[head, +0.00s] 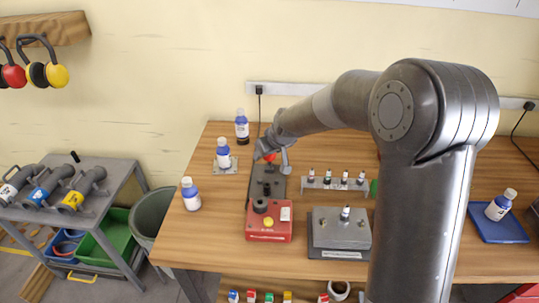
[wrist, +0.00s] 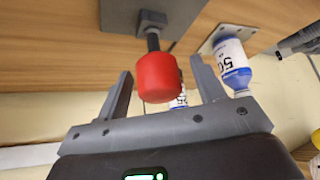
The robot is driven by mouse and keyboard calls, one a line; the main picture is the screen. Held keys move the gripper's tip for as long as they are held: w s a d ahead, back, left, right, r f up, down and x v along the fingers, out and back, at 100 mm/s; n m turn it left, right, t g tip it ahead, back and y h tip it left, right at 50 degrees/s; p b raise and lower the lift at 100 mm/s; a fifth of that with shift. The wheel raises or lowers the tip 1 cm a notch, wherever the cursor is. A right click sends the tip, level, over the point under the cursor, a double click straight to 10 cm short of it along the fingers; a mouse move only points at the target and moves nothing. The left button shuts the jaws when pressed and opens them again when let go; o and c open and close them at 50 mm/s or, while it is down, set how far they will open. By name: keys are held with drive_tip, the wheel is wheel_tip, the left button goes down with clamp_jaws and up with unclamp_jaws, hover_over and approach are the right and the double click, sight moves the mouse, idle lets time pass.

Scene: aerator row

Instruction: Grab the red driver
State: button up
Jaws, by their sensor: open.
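The red driver has a round red handle (wrist: 159,77) and a dark shaft that runs up to a grey base in the wrist view. In the head view a bit of red (head: 266,157) shows under my gripper (head: 272,150); the rest is hidden there. My gripper (wrist: 161,70) is open. The handle sits between its two fingers in the wrist view, with a gap visible on each side. I cannot tell its exact depth between the fingers.
A white-and-blue bottle (head: 223,153) on a metal plate stands left of my gripper, with another bottle (head: 242,127) behind. A red box (head: 283,231) with a yellow button is in front. A rack of small vials (head: 335,185) stands to the right.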

drive_tip(key=shift+w+a+f, duration=0.15)
drive_tip(key=shift+w+f, duration=0.05)
drive_tip(key=shift+f, duration=0.2)
drive_tip(key=c, duration=1.1)
drive_tip(key=shift+r, duration=0.1)
drive_tip(key=shift+c, duration=0.2)
